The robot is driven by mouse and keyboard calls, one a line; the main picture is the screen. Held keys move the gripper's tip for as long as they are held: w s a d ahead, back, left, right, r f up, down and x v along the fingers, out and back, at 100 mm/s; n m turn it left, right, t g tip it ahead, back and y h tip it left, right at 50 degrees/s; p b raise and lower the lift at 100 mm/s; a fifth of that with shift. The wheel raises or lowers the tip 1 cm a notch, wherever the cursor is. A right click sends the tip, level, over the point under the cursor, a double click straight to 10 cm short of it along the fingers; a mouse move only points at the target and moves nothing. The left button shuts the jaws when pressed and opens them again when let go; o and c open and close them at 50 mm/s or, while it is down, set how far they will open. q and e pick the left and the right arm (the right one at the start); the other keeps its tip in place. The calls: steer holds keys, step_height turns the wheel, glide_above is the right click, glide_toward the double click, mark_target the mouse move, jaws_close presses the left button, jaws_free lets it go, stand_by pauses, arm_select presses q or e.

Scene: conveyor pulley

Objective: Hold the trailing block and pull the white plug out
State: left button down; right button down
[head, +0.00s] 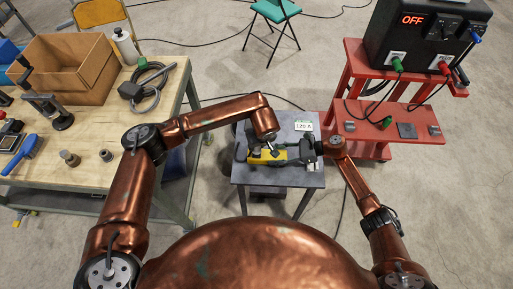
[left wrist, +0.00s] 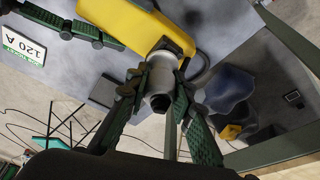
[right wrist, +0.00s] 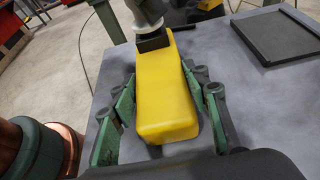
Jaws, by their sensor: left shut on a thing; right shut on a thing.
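The yellow trailing block (head: 266,157) lies on the small grey table. It also shows in the right wrist view (right wrist: 165,95), between the fingers of my right gripper (right wrist: 168,105), which is shut on its sides. In the left wrist view the block (left wrist: 150,22) is partly cut off. The white plug (left wrist: 161,72) is a pale cylinder at the block's far end; it also shows in the right wrist view (right wrist: 147,12). Its dark base appears to touch the block. My left gripper (left wrist: 155,88) is shut around the plug. The plug's contacts are hidden.
The grey table (head: 250,178) carries a "120 A" card (head: 303,126). A red cart (head: 362,127) with a black supply box (head: 425,38) reading OFF stands at right.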

arm_select(q)
steer(key=shift+r, duration=0.35)
steer(key=shift+r, duration=3.9)
arm_select(e)
steer(key=c, duration=1)
jaws_free()
steer(key=shift+o, duration=0.2)
steer(key=o, duration=0.4)
steer(key=shift+c, duration=0.2)
steer(key=shift+o, duration=0.2)
steer(key=o, duration=0.4)
steer(key=shift+c, duration=0.2)
